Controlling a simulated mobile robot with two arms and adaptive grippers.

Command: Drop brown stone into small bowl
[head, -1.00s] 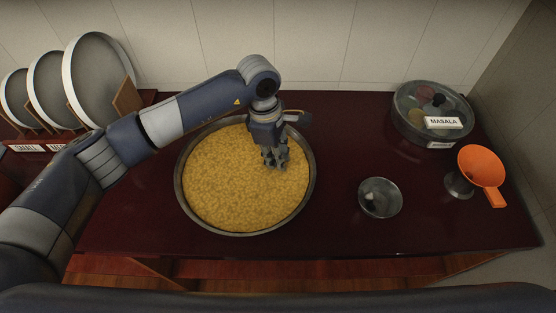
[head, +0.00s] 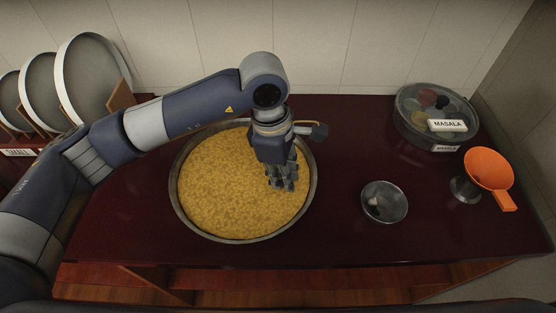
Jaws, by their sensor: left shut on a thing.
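The small bowl (head: 384,201) is a shiny metal one, standing on the dark red table right of the big pan. A small pale piece and a dark spot show inside it. My left gripper (head: 283,186) points down over the right part of the yellow grain in the pan, left of the small bowl. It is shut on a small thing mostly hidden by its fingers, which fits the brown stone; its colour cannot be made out. No brown stone shows clearly elsewhere. My right gripper is not in view.
The wide metal pan (head: 176,207) holds yellow grain. Large plates (head: 92,80) lean in a rack at the left. The table between pan and small bowl is clear.

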